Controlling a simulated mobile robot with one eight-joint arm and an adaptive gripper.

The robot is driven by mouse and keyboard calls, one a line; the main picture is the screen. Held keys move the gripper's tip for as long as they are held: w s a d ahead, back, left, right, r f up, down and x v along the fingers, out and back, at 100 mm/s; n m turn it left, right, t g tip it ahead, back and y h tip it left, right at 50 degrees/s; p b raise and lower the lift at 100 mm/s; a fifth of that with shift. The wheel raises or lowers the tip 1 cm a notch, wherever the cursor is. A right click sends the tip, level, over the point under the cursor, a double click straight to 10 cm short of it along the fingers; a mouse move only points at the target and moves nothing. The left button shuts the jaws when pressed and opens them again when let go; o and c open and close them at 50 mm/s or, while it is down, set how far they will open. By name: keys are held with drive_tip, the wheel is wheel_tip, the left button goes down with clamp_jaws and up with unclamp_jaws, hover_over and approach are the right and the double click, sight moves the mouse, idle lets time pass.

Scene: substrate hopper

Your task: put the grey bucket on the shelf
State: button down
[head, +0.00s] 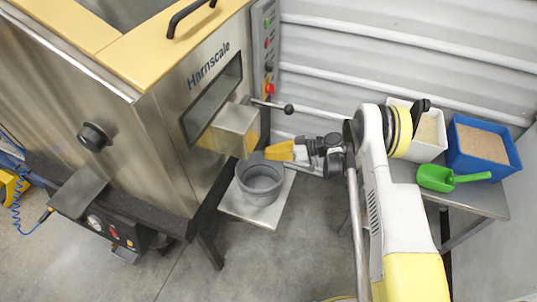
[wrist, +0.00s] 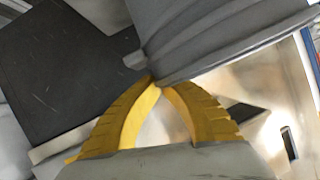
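The grey bucket (head: 262,190) is open-topped and stands upright over a pale square plate on the floor, under the hopper's chute. My gripper (head: 268,153) is at the bucket's far upper rim, with its yellow fingers pointing left. In the wrist view the yellow fingertips (wrist: 158,82) come together at the edge of the grey bucket (wrist: 215,40), which fills the upper right. The fingers look closed on its thin edge. The exact pinch is partly hidden. A grey bench-like shelf (head: 490,203) stands at the right, partly behind my arm.
The steel hopper (head: 150,130) fills the left, its chute (head: 232,128) jutting above the bucket. A lever with a black knob (head: 288,109) sticks out nearby. A white bin (head: 428,150), blue bin (head: 455,160) and green scoop (head: 440,178) occupy the shelf. The plate (head: 240,214) has bare edges.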

drive_tip(key=c, duration=1.6)
unclamp_jaws()
drive_tip(key=shift+r, duration=0.1)
drive_tip(key=p+v, duration=0.4)
drive_tip(key=v, duration=0.8)
drive_tip(key=s+r+m+t+h, duration=0.1)
drive_tip(key=s+r+m+h, duration=0.15)
drive_tip(key=r, duration=0.95)
drive_tip(key=s+r+m+h, duration=0.1)
drive_tip(key=r+m+h, duration=0.3)
drive_tip(key=r, duration=0.8)
drive_tip(key=s+d+r+m+t+h, duration=0.25)
drive_tip(key=s+r, duration=0.55)
drive_tip(key=s, duration=0.4)
drive_tip(key=s+d+m+h, duration=0.1)
drive_tip(key=s+d, duration=0.1)
drive_tip(key=s, duration=0.3)
drive_tip(key=s+d+m+t+h, duration=0.1)
drive_tip(key=s+d+h, duration=0.1)
drive_tip(key=s, duration=0.2)
drive_tip(key=s+d+m+h, duration=0.1)
drive_tip(key=s+d, duration=0.1)
drive_tip(key=s, duration=0.3)
drive_tip(key=shift+s+r+m+h, duration=0.3)
drive_tip(key=shift+r+m, duration=0.1)
